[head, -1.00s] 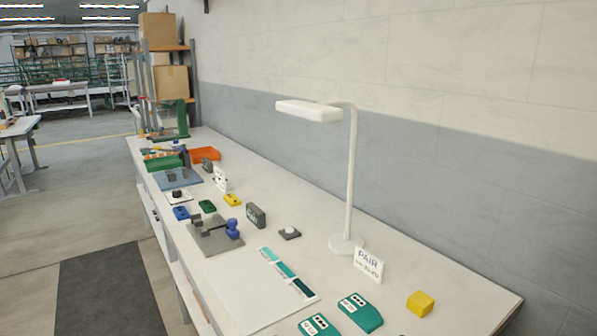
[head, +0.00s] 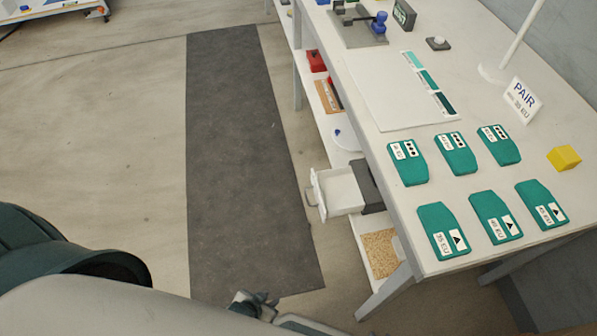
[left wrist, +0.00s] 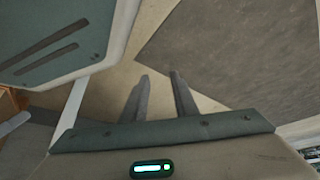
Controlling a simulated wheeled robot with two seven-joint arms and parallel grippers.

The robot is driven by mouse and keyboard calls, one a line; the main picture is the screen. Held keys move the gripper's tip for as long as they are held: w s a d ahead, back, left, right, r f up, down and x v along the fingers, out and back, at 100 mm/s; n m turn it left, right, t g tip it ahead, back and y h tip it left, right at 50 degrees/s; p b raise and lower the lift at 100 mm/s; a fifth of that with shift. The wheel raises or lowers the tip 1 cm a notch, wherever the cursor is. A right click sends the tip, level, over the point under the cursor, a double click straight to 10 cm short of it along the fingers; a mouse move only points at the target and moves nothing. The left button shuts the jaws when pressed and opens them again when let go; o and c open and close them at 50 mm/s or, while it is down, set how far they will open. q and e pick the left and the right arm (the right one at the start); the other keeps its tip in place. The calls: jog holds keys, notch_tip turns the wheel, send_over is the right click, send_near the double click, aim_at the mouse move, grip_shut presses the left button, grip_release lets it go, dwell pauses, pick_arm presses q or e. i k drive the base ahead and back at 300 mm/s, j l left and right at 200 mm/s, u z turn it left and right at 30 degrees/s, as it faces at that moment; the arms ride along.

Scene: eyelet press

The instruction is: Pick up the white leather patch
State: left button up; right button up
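I cannot make out a white leather patch in the current views. Teal patch-like pieces with white labels lie in two rows on the bench; one of them is the front-left teal piece (head: 436,220). My left gripper (head: 256,302) is low in the head view, over the floor and away from the bench. In the left wrist view its two fingers (left wrist: 159,76) stand apart with nothing between them. My right gripper is not in view.
The bench (head: 420,262) carries a white sheet (head: 385,95) with a teal colour strip (head: 428,80), a PAIR sign (head: 523,98), a yellow block (head: 564,157) and a lamp. A white open bin (head: 340,190) juts out below the bench edge. A dark mat (head: 240,170) covers the floor.

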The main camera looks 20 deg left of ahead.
aim_at(400, 252)
jog(key=j, duration=0.6)
jog(key=z, duration=0.95)
